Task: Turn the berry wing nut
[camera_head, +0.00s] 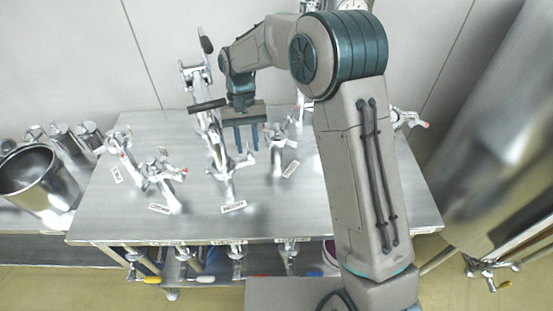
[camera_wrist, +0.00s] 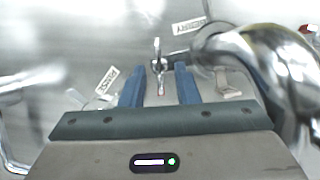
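My gripper (camera_head: 246,150) hangs over the steel table, its two blue fingers pointing down, apart and empty. It also shows in the wrist view (camera_wrist: 160,66). A small metal wing nut (camera_wrist: 157,48) stands upright just beyond and between the fingertips, not clamped. A white label (camera_wrist: 188,27) lies close to it; its blurred lettering seems to end in "BERRY". In the head view a fitting (camera_head: 243,161) on the central pipe stand sits right beside the fingertips. Whether they touch it I cannot tell.
A thick curved pipe (camera_wrist: 265,65) passes close to the right finger. Other valve stands (camera_head: 155,175) and (camera_head: 277,140) flank the central one on the table (camera_head: 110,215). A steel pot (camera_head: 40,185) stands left; a large metal cylinder (camera_head: 490,120) is at right.

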